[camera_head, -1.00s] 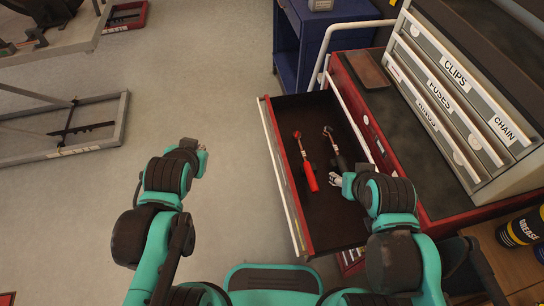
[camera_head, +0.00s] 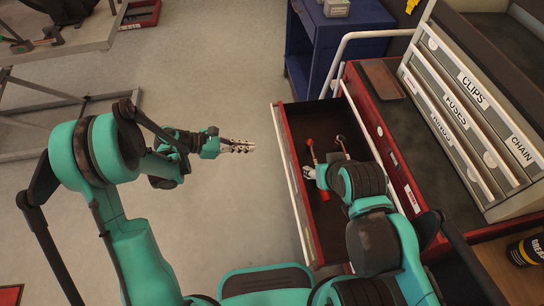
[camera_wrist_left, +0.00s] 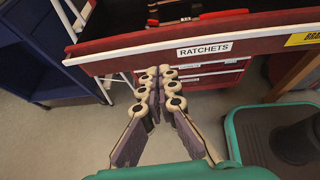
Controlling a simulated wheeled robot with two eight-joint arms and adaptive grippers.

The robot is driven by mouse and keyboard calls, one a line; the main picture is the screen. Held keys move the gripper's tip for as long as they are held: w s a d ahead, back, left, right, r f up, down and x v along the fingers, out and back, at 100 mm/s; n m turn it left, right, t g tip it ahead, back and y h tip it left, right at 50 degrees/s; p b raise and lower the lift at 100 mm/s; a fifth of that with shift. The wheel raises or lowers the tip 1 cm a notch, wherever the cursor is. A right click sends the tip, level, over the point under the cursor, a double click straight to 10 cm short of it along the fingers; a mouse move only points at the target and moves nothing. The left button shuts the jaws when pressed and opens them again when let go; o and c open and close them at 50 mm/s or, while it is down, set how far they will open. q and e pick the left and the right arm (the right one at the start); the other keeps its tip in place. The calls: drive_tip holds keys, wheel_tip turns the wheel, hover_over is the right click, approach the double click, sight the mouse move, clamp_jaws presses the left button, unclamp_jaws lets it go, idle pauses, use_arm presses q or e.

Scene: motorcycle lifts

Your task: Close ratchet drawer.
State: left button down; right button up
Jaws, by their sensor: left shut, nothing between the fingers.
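The red drawer (camera_head: 294,185) with a white front edge stands open from the red cabinet. In the left wrist view its front (camera_wrist_left: 125,57) carries the label RATCHETS. A red-handled ratchet (camera_head: 312,150) and a dark ratchet (camera_head: 341,142) lie inside, both partly hidden by my right arm. My left gripper (camera_head: 251,146) is shut and empty, outside the drawer, a short way left of its front. In the left wrist view its fingertips (camera_wrist_left: 159,72) sit together just below the drawer front in the picture. My right gripper (camera_head: 308,172) is over the drawer interior; its finger gap is unclear.
A grey organizer (camera_head: 465,110) labelled CLIPS, FUSES and CHAIN stands on the cabinet top. A white handle rail (camera_head: 345,50) rises at the cabinet's far end, near a blue cart (camera_head: 325,40). A grease can (camera_head: 527,249) is at right.

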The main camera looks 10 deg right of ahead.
use_arm(q)
wheel_tip(320, 180, down, 4)
drive_tip(key=s+m+g, duration=0.1)
drive_tip(key=s, duration=0.1)
drive_tip(key=b, duration=0.3)
approach(290, 160)
wheel_tip(290, 160, down, 3)
drive_tip(key=d, duration=0.1)
drive_tip(key=d+b, duration=0.1)
drive_tip(key=d, duration=0.3)
drive_tip(key=shift+w+y, duration=0.1)
drive_tip(key=shift+y, duration=0.3)
drive_tip(key=shift+d, duration=0.4)
drive_tip(key=shift+w+d, duration=0.1)
drive_tip(key=shift+w, duration=0.05)
